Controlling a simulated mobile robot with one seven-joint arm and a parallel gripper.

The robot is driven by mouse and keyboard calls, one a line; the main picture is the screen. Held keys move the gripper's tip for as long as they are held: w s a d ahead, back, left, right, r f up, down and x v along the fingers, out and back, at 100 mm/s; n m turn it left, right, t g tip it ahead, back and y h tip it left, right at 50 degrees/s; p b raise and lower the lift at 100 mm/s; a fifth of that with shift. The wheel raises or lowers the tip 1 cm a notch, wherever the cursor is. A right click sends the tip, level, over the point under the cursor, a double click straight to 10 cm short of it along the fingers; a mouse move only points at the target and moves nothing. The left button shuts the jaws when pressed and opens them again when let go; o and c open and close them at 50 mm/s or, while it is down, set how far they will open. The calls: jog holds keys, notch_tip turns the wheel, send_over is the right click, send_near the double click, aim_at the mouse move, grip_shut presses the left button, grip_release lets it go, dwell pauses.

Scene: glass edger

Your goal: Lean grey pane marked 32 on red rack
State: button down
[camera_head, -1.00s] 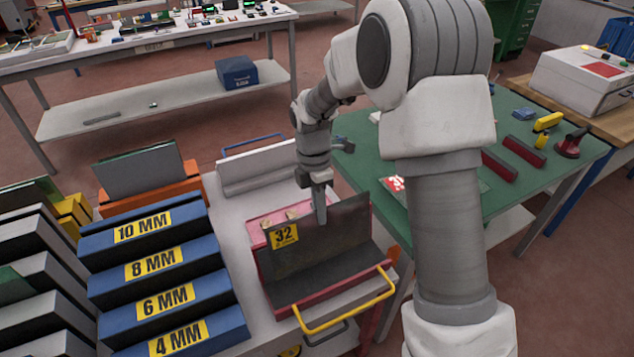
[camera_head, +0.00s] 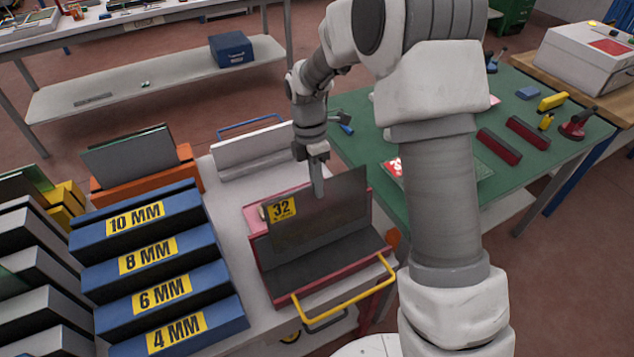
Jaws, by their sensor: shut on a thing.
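The grey pane marked 32 (camera_head: 337,200) is a dark, thin sheet with a yellow number label at its left end. It stands steeply, tilted in the picture, at the back of the red rack (camera_head: 255,219). My gripper (camera_head: 318,187) points down and is shut on the pane's top edge near its middle. The rack has a dark grey ledge below the pane and a yellow handle in front. I cannot tell whether the pane's lower edge touches the rack.
Blue stepped blocks marked 10, 8, 6 and 4 MM (camera_head: 155,262) stand left of the rack. An orange rack (camera_head: 185,172) holding panes and a white rack (camera_head: 248,158) stand behind. A green table (camera_head: 450,190) with tools lies to the right.

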aim_at(317, 208)
jog(key=shift+w+a+b+x, duration=0.1)
jog(key=shift+w+b+x, duration=0.15)
jog(key=shift+b+x, duration=0.8)
jog(key=shift+w+a+b+x, duration=0.1)
jog(key=shift+w+b+x, duration=0.35)
jog(key=shift+x, duration=1.15)
jog(key=shift+w+a+b+x, duration=0.1)
jog(key=shift+b+x, duration=0.85)
jog(key=shift+x, duration=0.35)
jog(key=shift+f, duration=0.3)
jog(key=c, duration=0.9)
grip_release()
jog(key=shift+s, duration=0.1)
